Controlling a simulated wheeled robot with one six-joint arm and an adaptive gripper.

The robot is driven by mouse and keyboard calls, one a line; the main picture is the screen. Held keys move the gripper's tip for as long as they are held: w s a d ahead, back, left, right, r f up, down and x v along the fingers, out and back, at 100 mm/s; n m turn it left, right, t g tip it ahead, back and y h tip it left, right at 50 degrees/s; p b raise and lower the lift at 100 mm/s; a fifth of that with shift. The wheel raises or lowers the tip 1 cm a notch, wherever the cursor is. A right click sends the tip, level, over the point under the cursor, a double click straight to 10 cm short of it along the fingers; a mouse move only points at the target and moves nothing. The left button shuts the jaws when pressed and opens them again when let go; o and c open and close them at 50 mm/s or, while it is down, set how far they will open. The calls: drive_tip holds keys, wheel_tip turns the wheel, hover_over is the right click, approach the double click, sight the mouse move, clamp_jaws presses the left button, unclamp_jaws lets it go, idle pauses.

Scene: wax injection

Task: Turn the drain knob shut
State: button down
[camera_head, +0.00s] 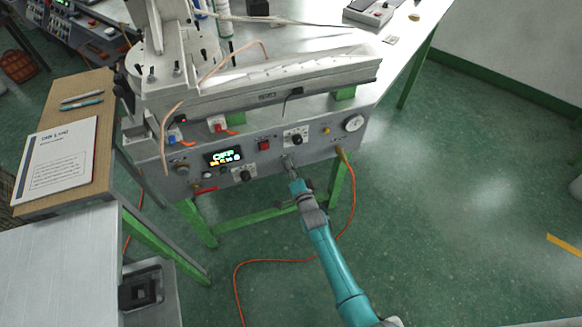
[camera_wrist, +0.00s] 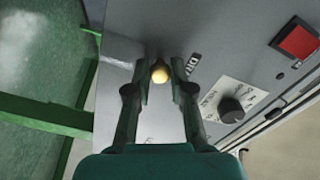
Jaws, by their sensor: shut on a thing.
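In the wrist view a small round brass-yellow knob (camera_wrist: 160,74) sits on the grey front panel, next to a partly cut-off label that begins "DR". My gripper (camera_wrist: 160,66) has one finger on each side of this knob and is shut on it. In the head view my gripper (camera_head: 289,160) reaches up to the panel's lower edge, below a black dial knob (camera_head: 297,138). The gripped knob is hidden there behind the fingers. I cannot tell its turn angle.
A red switch (camera_head: 264,146) and a lit display (camera_head: 223,156) are left of my gripper. A round gauge (camera_head: 354,123) is to the right. An orange hose (camera_head: 352,190) hangs from the panel near my arm. A green table leg (camera_head: 338,188) stands close by.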

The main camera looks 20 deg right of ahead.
drive_tip(key=shift+m, duration=2.3)
drive_tip(key=c, duration=1)
unclamp_jaws()
drive_tip(key=shift+f, duration=0.1)
drive_tip(key=s, duration=1.2)
drive_tip(key=shift+d, duration=0.15)
